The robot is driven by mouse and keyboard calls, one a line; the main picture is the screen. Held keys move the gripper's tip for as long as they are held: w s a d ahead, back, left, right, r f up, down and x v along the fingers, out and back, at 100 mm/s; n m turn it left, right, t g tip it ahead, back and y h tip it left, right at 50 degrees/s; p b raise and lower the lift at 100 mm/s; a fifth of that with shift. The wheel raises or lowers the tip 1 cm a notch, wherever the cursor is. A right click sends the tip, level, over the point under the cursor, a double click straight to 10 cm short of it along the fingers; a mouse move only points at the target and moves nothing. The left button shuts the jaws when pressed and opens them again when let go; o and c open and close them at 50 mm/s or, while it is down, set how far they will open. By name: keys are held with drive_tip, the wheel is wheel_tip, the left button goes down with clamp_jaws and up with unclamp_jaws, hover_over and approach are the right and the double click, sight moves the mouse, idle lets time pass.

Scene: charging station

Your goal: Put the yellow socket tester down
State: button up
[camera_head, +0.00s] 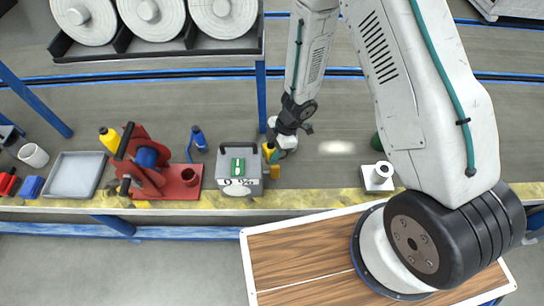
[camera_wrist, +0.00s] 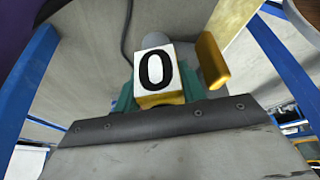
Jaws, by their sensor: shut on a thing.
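The yellow socket tester (camera_wrist: 157,99) shows in the wrist view as a yellow block with a white face marked with a black 0. My gripper (camera_wrist: 158,88) is shut on it, with a green finger on each side.
A white block with a round top (camera_head: 379,176) stands to the right. A blue post (camera_head: 261,98) rises close behind my gripper. The bench between gripper and white block is clear.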

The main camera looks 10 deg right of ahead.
drive_tip(key=shift+f, duration=2.25)
drive_tip(key=shift+f, duration=0.15)
drive_tip(key=o, duration=1.1)
drive_tip(key=shift+c, duration=0.2)
drive_tip(key=v, duration=1.2)
